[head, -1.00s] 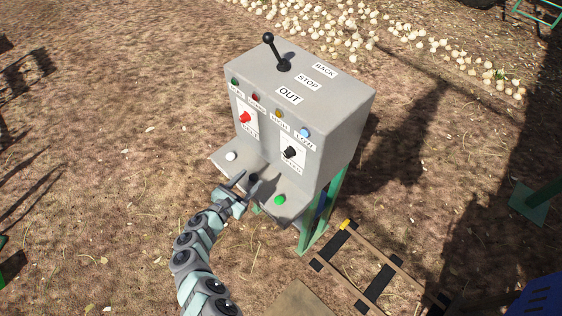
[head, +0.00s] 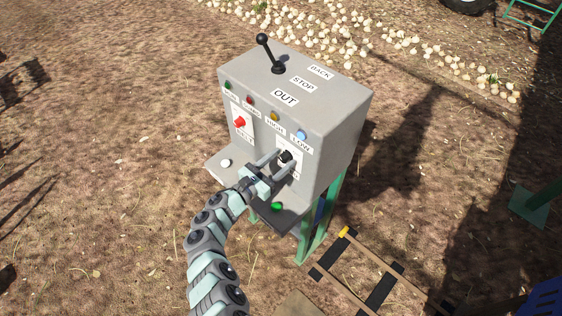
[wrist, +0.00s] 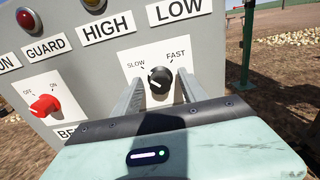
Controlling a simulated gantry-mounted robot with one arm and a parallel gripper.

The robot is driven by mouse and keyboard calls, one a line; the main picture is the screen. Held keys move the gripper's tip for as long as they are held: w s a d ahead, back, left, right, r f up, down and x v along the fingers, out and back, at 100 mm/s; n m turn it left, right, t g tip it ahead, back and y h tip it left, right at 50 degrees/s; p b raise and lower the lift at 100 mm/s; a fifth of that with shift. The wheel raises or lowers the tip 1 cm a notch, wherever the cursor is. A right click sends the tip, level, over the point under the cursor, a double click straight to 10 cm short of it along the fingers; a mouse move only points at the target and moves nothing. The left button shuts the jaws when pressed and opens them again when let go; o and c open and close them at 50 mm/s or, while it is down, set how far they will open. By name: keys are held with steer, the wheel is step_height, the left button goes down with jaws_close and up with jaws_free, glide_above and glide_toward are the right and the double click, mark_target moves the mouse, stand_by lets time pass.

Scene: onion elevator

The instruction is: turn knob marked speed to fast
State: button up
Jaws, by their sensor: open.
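The speed knob (wrist: 160,81) is black, on a white plate with SLOW at its left and FAST at its right, in the wrist view. In the head view the knob (head: 287,156) sits on the right of the control box's front face. The white mark on the knob is small, and its exact setting is hard to tell. My gripper (head: 279,162) is open in front of the plate. In the wrist view its two fingers (wrist: 160,88) stand on either side of the knob, apart from each other. I cannot tell whether either touches the knob.
The grey control box (head: 330,110) has a red OFF/ON knob (wrist: 43,105) at left, indicator lights above, and a black lever (head: 270,54) on top. A lower shelf carries a white button (head: 225,163) and a green button (head: 277,207). Onions (head: 330,30) lie behind.

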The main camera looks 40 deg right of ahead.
steer(key=shift+d, duration=0.2)
jaws_close()
stand_by(0.5)
